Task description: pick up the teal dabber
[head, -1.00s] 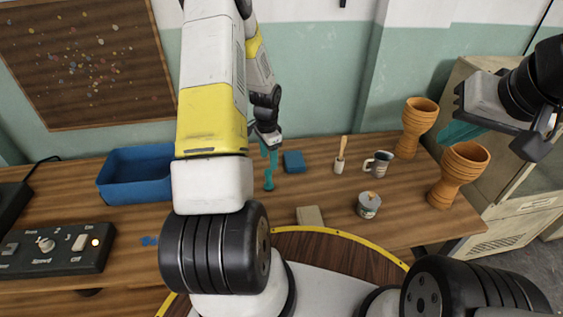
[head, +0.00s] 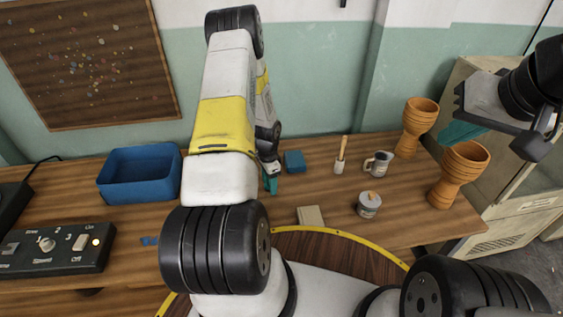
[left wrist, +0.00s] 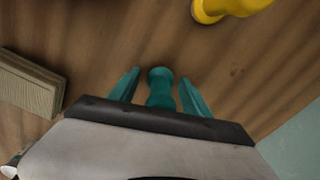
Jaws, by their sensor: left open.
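The teal dabber (left wrist: 160,88) stands on the wooden table, seen from above in the left wrist view. My left gripper (left wrist: 160,93) is open, with its two teal fingers on either side of the dabber and gaps between them and it. In the head view my left gripper (head: 270,182) is low at the table, partly hidden by my own arm. There the dabber is hard to tell from the teal fingers. My right gripper (head: 462,132) is high at the right, away from the dabber; its finger gap is unclear.
A blue sponge-like block (head: 294,161) lies close behind my left gripper. A beige block (head: 310,216) lies nearer the front. A blue bin (head: 118,193) is at left; a mug (head: 381,163), jar (head: 369,206) and goblet drums (head: 460,175) are at right. A yellow object (left wrist: 225,8) is partly visible.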

